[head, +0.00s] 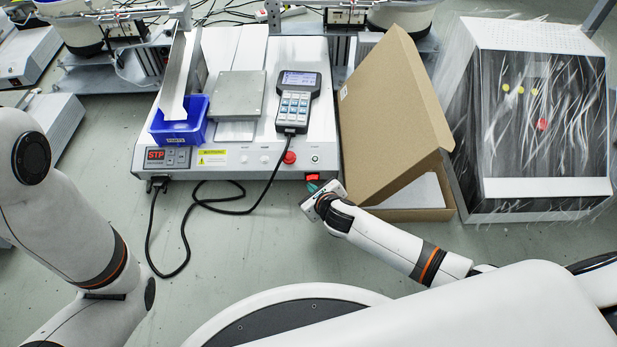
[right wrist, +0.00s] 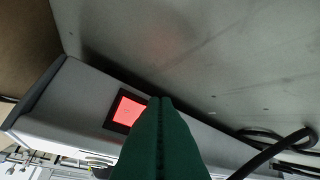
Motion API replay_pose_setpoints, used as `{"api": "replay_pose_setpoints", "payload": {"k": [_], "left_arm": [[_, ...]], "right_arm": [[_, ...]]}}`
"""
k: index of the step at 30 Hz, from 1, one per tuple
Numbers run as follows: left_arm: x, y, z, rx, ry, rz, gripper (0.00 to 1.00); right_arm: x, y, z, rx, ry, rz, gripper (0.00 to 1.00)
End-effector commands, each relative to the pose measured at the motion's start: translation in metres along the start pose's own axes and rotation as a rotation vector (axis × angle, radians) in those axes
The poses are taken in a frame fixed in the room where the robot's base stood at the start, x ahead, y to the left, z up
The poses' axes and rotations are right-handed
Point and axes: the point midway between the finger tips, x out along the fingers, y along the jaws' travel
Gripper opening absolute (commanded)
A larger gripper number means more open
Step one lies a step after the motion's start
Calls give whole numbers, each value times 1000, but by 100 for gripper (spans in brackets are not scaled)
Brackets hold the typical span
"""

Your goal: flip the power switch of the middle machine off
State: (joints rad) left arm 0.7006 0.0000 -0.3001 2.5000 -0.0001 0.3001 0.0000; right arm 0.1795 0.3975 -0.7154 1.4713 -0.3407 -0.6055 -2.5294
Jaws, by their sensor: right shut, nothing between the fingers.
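The middle machine (head: 225,160) is a light grey unit with a keypad controller and a blue bin on top. Its power switch (head: 312,177) is a red rocker at the right end of the front panel. In the right wrist view the switch (right wrist: 129,111) glows red in a black frame. My right gripper (head: 318,189) is shut and empty, with its green fingertips (right wrist: 161,105) right at the switch and covering part of its edge. I cannot tell whether they touch it. My left arm is at the left, but its gripper is out of view.
An open cardboard box (head: 395,110) stands close to the right of the machine. A wrapped machine (head: 545,110) stands beyond it. A black cable (head: 185,235) loops over the floor in front. The grey floor between my arms is otherwise clear.

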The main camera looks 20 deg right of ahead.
Motion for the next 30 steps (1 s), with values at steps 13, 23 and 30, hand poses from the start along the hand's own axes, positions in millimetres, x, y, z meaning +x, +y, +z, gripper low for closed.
{"api": "replay_pose_setpoints", "payload": {"k": [13, 23, 30], "left_arm": [[0, 0, 0, 0, 0, 0, 36], [6, 1, -2, 0, 0, 0, 36], [7, 1, -2, 0, 0, 0, 36]], "right_arm": [[0, 0, 0, 0, 0, 0, 0], [3, 3, -4, -1, 1, 1, 0], [7, 4, -4, 0, 0, -1, 0]]}}
